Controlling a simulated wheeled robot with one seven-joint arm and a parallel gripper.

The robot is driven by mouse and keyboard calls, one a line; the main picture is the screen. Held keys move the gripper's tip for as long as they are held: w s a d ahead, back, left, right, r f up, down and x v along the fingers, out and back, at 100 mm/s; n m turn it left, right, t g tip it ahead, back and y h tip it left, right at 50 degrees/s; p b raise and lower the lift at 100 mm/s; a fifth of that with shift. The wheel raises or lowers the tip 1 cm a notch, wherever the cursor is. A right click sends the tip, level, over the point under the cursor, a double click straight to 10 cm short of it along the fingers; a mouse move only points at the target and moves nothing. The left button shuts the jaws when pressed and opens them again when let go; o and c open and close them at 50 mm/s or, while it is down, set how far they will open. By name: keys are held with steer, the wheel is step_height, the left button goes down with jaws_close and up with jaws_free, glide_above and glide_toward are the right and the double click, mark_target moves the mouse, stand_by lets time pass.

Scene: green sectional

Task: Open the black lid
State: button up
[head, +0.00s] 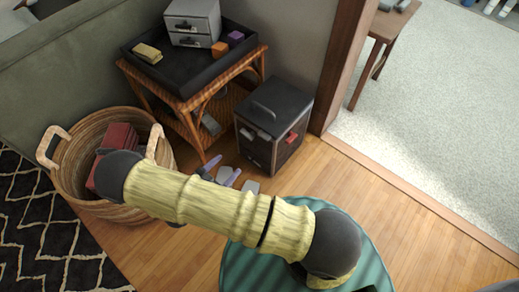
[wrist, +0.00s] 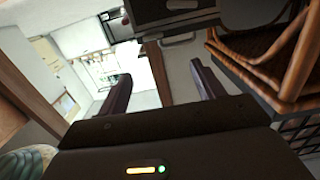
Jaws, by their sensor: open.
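The black lid (head: 278,103) lies flat on top of a dark box that stands on the floor against the wall. It has a raised strip on top and looks closed. My gripper (head: 224,167) is low in front of the box, to its left in the head view, and apart from the lid. In the wrist view my gripper (wrist: 160,73) is open, with nothing between its fingers. A dark box-like shape (wrist: 172,14), probably the same box, shows beyond the fingertips and is cut off by the top edge.
A wicker table (head: 190,98) with a black tray (head: 177,75) stands left of the box. A woven basket (head: 75,165) holds reddish things. A wooden door frame (head: 345,60) is just right of the box. The wood floor (head: 345,172) at front right is clear.

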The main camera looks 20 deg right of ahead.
mark_target(262, 137)
steer(key=shift+s+f+h, duration=0.4)
steer(key=shift+s+f, duration=0.3)
steer(key=shift+s, duration=0.05)
steer(key=shift+d, duration=0.1)
steer(key=b+x, duration=0.6)
steer(key=x, duration=1.1)
steer(key=shift+w+d+b, duration=0.1)
steer(key=shift+w+b, duration=0.1)
steer(key=shift+b, duration=0.2)
steer(key=shift+c, duration=0.2)
